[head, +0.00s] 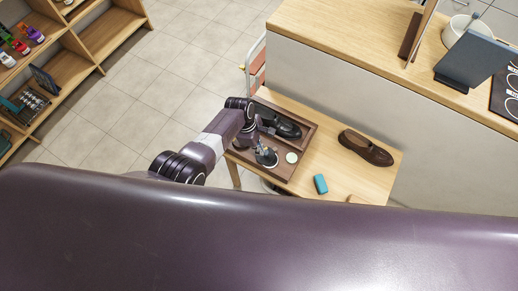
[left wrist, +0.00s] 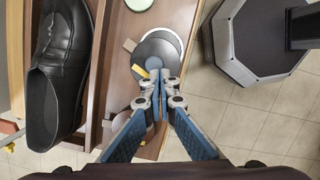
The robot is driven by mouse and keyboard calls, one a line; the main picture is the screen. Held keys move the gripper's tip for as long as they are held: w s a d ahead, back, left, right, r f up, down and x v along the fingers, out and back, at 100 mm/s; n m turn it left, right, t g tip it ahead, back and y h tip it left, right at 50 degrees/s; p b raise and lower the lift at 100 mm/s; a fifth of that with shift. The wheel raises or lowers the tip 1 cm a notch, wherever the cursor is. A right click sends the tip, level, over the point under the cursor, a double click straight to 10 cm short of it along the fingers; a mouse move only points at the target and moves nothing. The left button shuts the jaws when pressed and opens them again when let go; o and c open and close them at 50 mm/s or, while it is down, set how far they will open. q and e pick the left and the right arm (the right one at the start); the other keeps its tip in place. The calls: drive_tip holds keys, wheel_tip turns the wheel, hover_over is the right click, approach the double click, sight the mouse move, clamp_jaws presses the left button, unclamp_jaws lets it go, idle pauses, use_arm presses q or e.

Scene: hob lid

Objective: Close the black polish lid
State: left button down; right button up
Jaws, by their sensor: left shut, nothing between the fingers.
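The black polish tin shows in the left wrist view as a dark round disc (left wrist: 155,52) with a pale rim showing at its upper right edge. It lies in the brown wooden tray (head: 299,133). I cannot tell whether the lid sits flat on the tin or is tilted. In the head view the dark disc (head: 268,160) is partly covered by my left gripper (head: 265,151). In the left wrist view the left gripper (left wrist: 157,92) is shut and empty, its fingertips at the disc's near edge; contact is unclear. My right gripper is not in view.
A black shoe (head: 284,126) lies in the tray, with a pale round tin (head: 291,157) at the tray's right side. A counter (head: 360,45) stands behind.

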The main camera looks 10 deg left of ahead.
use_arm(q)
drive_tip(key=shift+s+d+n, duration=0.2)
drive_tip(key=shift+s+n, duration=0.1)
drive_tip(key=shift+n, duration=0.2)
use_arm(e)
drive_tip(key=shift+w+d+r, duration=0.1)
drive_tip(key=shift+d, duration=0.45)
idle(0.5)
